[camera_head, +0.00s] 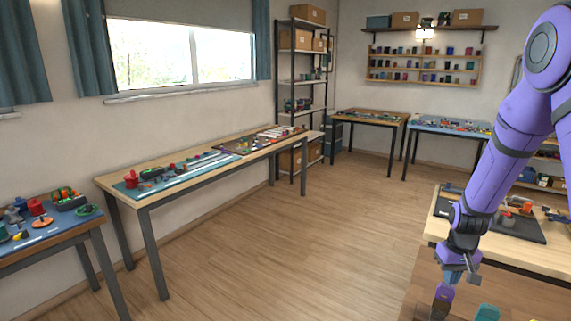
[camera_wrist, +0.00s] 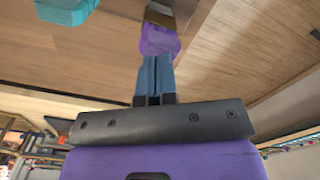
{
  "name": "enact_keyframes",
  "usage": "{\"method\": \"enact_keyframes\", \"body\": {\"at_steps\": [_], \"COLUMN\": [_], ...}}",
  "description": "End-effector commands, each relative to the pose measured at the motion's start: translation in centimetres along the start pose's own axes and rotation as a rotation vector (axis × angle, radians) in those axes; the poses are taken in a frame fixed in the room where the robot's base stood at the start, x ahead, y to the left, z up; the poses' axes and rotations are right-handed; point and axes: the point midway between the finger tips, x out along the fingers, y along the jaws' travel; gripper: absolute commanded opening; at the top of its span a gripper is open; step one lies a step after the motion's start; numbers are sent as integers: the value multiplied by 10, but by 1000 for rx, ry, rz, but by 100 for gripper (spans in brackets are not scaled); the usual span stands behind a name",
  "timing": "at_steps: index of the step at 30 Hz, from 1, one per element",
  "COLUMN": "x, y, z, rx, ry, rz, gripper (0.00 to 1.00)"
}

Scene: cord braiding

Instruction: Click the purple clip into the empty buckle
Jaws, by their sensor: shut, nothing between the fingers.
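The purple clip (camera_head: 445,293) is directly below my gripper (camera_head: 470,275) at the bottom of the head view. The clip (camera_wrist: 160,39) also shows in the wrist view, just past the blue fingertips. My gripper (camera_wrist: 155,76) is shut with its fingers together and points at the clip; I cannot tell whether they touch. A dark brown buckle-like piece (camera_head: 440,308) adjoins the clip's far end, and it shows at the top of the wrist view (camera_wrist: 161,16). The frames do not show how deep the clip sits in it.
A teal piece (camera_head: 487,312) stands on the wooden surface to the right of the clip; it shows at the upper left of the wrist view (camera_wrist: 66,9). A bench (camera_head: 515,259) with a dark mat lies behind my arm. Long tables (camera_head: 205,165) line the window wall; the floor between is clear.

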Motion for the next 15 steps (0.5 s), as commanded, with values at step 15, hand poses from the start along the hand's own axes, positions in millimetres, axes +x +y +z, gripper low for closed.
{"method": "enact_keyframes", "body": {"at_steps": [15], "x": [10], "y": [0], "z": [0], "rx": [0], "ry": [-1], "rz": [0], "gripper": [0]}}
